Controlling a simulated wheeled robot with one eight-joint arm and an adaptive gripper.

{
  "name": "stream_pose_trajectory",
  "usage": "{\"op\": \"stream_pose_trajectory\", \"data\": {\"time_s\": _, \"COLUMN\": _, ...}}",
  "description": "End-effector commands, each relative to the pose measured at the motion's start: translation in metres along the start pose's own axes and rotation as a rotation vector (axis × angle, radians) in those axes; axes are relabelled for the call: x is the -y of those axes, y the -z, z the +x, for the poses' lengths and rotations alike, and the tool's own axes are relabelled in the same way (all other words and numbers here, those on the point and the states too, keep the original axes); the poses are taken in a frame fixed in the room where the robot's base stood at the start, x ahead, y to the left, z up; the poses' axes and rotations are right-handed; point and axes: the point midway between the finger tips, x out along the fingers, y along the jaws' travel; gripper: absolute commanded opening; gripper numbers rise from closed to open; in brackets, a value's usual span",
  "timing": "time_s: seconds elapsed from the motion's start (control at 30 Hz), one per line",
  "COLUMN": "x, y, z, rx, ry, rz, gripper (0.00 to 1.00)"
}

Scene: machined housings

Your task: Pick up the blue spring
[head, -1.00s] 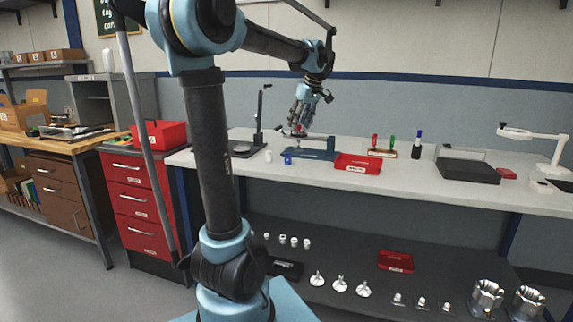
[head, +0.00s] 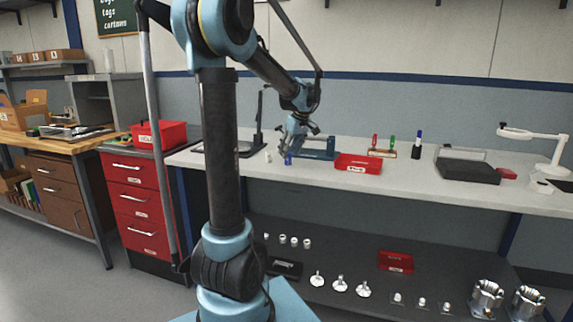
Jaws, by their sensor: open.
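The blue spring (head: 288,160) is a small blue piece on the white worktop (head: 430,184), in the middle of the head view. My gripper (head: 286,151) points down and sits right above and around the spring's upper part. Its fingers are small in this view, and I cannot tell whether they touch the spring. The gripper is open, and the spring still appears to stand on the worktop.
A small white piece (head: 268,157) stands close to the left of the spring. A blue fixture (head: 320,154) lies just behind to the right, beside a red tray (head: 358,164). The worktop in front of the spring is clear.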

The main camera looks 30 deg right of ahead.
Motion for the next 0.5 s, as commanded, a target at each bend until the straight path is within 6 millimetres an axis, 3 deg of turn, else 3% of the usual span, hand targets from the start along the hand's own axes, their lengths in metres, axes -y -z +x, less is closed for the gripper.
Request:
{"op": "stream_pose_trajectory", "data": {"time_s": 0.2, "x": 0.001, "y": 0.001, "z": 0.027, "rx": 0.0, "ry": 0.0, "rz": 0.0, "gripper": 0.47}}
{"op": "stream_pose_trajectory", "data": {"time_s": 0.5, "x": 0.001, "y": 0.0, "z": 0.032, "rx": 0.0, "ry": -0.001, "rz": 0.0, "gripper": 0.47}}
